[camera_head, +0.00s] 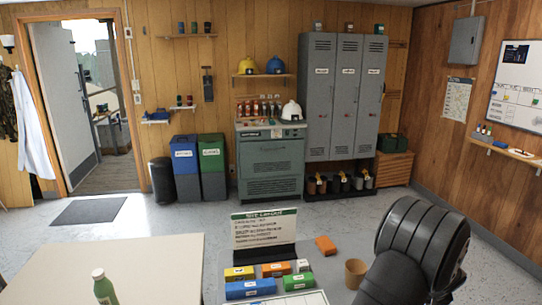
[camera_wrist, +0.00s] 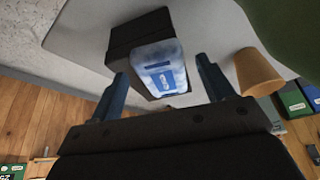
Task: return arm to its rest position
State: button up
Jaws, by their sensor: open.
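In the wrist view, my gripper (camera_wrist: 162,76) is open, its two dark blue fingers standing apart. A dark block-like object with a blue-and-white labelled face (camera_wrist: 160,72) shows between and beyond the fingers. Gaps show on both sides of it, and I cannot tell how far away it is. In the head view, a black rounded arm part (camera_head: 425,245) rises at the lower right; the gripper itself is not visible there.
A tan cup (camera_head: 355,273) stands beside the arm; a tan cup (camera_wrist: 258,70) shows right of the fingers. A sign (camera_head: 264,232), several coloured boxes and an orange block (camera_head: 325,246) are nearby. A green bottle (camera_head: 104,288) stands on the pale table (camera_head: 150,262).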

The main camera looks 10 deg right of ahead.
jog(key=shift+r, duration=1.35)
